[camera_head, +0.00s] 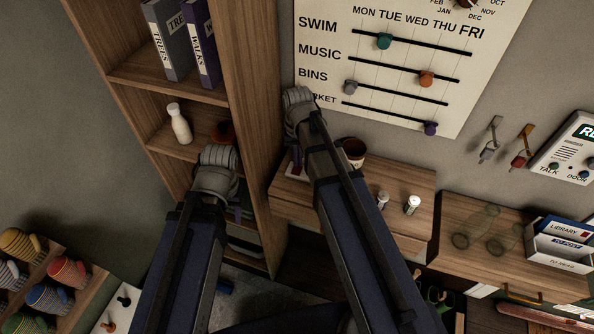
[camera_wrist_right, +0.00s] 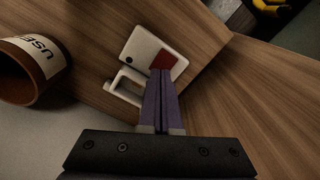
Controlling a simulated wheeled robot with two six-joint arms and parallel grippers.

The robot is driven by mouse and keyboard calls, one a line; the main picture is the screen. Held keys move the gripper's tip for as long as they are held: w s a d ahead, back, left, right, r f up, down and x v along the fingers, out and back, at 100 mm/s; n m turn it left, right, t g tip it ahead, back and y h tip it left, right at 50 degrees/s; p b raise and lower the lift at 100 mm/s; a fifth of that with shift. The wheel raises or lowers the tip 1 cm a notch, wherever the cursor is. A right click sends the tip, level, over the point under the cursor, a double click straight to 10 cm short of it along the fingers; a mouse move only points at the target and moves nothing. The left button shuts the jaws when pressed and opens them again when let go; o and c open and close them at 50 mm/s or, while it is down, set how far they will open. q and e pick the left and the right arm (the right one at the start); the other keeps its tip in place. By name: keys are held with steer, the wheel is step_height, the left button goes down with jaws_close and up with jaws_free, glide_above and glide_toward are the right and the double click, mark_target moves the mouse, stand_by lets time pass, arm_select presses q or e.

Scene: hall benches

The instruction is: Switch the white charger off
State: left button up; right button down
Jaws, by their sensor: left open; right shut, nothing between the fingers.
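The white charger (camera_wrist_right: 143,47) lies on the wooden shelf in the right wrist view, with a dark red switch patch (camera_wrist_right: 164,60) and a small dark dot on its face. My right gripper (camera_wrist_right: 162,72) is shut and empty. Its purple fingertips overlap the lower edge of the red patch; I cannot tell whether they touch it. In the head view, my right gripper (camera_head: 299,98) hides most of that spot, and a small pale and dark red part (camera_head: 294,166) shows beside my arm. My left gripper (camera_head: 218,160) is open before the tall shelf, its fingers mostly hidden.
A brown lettered pot (camera_wrist_right: 28,72) stands left of the charger; it also shows in the head view (camera_head: 354,150). Two small white-topped items (camera_head: 412,204) stand further right on the wall shelf (camera_head: 420,180). The tall bookcase (camera_head: 252,120) borders the shelf on the left.

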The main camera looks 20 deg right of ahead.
mark_target(298, 168)
arm_select(q)
steer(key=shift+f+b, duration=0.75)
steer(key=shift+f, duration=0.05)
arm_select(e)
steer(key=shift+f, duration=0.85)
arm_select(q)
steer(key=shift+r, duration=0.1)
arm_select(e)
steer(key=shift+r, duration=0.1)
step_height(298, 168, up, 7)
steer(key=p, duration=0.7)
arm_select(q)
step_height(298, 168, up, 7)
